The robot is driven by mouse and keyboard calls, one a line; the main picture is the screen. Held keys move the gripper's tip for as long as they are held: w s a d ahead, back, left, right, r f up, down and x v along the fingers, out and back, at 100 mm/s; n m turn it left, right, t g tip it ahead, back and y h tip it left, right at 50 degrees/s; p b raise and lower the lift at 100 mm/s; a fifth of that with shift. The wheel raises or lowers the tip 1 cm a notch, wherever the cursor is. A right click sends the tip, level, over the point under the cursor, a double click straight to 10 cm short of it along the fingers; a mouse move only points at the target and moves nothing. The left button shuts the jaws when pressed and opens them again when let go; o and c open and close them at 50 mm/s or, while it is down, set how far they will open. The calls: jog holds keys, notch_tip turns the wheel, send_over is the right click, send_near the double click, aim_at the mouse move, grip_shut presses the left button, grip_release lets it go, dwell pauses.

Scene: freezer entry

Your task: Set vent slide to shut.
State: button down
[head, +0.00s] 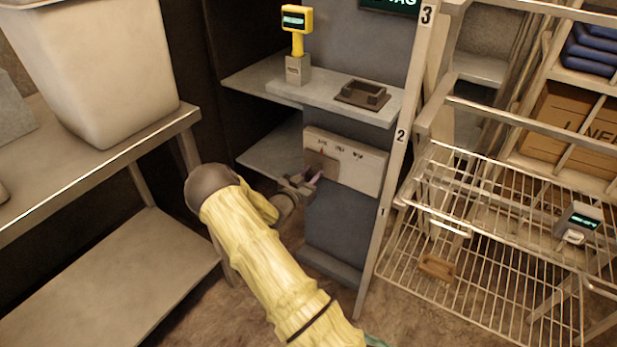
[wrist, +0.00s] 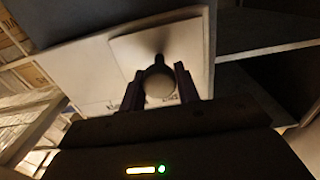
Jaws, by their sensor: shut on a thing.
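The vent slide's white panel (head: 358,166) is on the front of the grey unit below the counter. Several small dark labels run along its top, too small to read. A brownish square slide plate (head: 321,162) sits at the panel's left end. My gripper (head: 313,181) is at the plate's lower edge. The fingertips partly hide the panel's labels there.
A counter (head: 330,98) above holds a yellow display (head: 296,19) and a dark tray (head: 362,94). A numbered upright post (head: 396,170) and wire rack (head: 480,245) stand to the right. A steel table (head: 165,130) with a white bin (head: 100,70) is at left.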

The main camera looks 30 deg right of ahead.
jog(key=shift+w+a, duration=0.2)
jog(key=shift+w, duration=0.05)
jog(key=c, duration=1)
grip_release()
jog(key=shift+c, duration=0.2)
jog(key=shift+s, duration=0.1)
jog(key=p+v, duration=0.2)
jog(key=v, duration=1.5)
jog(key=shift+s+p, duration=0.2)
jog(key=shift+p, duration=0.2)
jog(key=shift+w, duration=0.1)
